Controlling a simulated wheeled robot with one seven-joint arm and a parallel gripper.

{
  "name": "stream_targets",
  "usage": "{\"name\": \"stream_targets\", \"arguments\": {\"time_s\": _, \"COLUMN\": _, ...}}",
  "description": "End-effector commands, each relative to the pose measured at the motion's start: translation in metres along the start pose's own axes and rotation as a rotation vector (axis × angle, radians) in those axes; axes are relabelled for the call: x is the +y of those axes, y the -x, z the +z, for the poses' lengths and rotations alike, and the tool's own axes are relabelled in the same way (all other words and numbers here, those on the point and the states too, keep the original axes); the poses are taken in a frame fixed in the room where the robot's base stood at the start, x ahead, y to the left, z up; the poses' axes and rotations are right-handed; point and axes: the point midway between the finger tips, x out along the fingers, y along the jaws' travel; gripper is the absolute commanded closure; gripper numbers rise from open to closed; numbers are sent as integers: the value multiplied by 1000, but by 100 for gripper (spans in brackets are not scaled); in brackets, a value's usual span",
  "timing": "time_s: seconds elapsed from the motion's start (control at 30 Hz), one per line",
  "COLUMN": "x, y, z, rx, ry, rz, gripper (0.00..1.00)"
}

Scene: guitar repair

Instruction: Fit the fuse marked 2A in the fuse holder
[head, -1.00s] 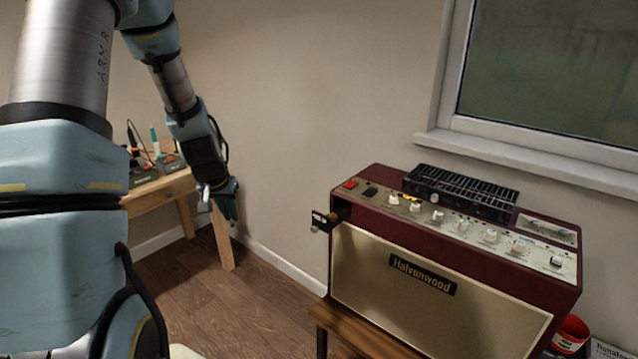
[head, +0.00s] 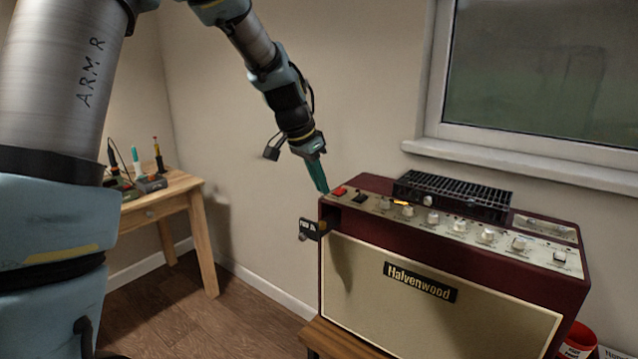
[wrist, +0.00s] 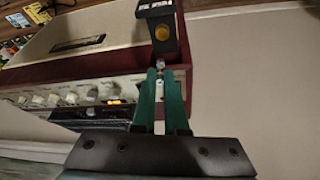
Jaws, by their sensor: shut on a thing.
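My gripper (head: 323,188) points down just above the amplifier's left end in the head view. In the wrist view its green fingers (wrist: 161,72) are closed on a small fuse (wrist: 160,64). Only the fuse's shiny end shows between the tips; its marking cannot be read. The fuse holder (head: 309,229) is at the amplifier's left front edge, with a black lettered plate. In the wrist view the holder (wrist: 160,12) lies just beyond the fingertips, with a round amber spot facing me. The fuse appears apart from it.
The maroon amplifier (head: 330,270) stands on a wooden support (head: 345,338). Its panel has a red switch (head: 339,191), several knobs and a black grille (head: 455,192). A wooden table (head: 178,190) with tools stands at the left. A red tub (head: 578,340) is at the lower right.

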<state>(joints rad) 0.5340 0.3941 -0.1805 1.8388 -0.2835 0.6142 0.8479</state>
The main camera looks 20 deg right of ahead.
Motion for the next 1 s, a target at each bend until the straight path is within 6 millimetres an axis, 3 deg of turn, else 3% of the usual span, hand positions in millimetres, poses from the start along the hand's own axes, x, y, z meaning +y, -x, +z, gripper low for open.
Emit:
{"name": "stream_targets", "arguments": {"time_s": 0.5, "x": 0, "y": -46, "z": 20, "rx": -1, "ry": 2, "rz": -1, "gripper": 100}}
{"name": "stream_targets", "arguments": {"time_s": 1.0, "x": -1, "y": -52, "z": 22, "rx": 0, "ry": 2, "rz": -1, "gripper": 100}}
